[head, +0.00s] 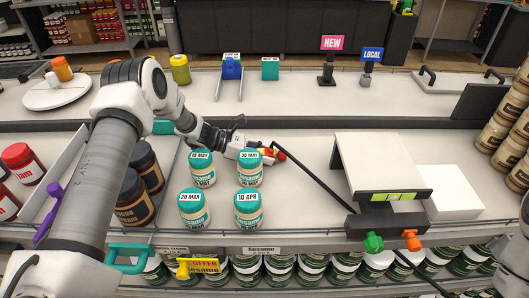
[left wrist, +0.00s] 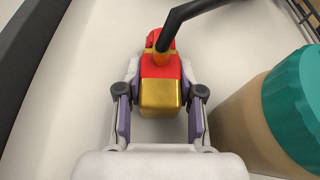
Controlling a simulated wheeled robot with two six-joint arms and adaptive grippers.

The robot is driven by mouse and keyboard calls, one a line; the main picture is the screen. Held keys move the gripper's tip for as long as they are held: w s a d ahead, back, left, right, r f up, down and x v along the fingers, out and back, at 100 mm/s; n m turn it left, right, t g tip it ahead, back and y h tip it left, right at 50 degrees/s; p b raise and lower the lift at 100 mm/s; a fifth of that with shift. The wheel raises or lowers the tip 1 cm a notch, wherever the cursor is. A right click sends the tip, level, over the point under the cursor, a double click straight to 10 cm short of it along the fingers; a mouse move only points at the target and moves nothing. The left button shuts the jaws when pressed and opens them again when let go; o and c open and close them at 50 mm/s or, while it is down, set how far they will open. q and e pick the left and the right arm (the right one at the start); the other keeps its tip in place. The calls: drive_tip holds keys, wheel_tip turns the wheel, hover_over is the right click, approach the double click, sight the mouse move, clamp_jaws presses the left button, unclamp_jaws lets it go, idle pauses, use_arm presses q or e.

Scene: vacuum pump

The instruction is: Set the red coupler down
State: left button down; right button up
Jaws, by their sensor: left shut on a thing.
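The red coupler (head: 279,153) has a red top and a gold block below, with a black hose (head: 315,180) joined to it. My right gripper is not in view; only part of my right arm shows at the right edge.
Sesame jars with teal lids (head: 249,168) stand close to my left gripper; one (left wrist: 295,110) is just right of it in the wrist view.

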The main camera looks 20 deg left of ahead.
use_arm(q)
drive_tip(key=shift+f, duration=0.15)
drive_tip(key=shift+s+d, duration=0.1)
drive_tip(key=shift+f+b, duration=0.1)
drive_tip(key=shift+b, duration=0.35)
drive_tip(key=c, duration=1)
unclamp_jaws()
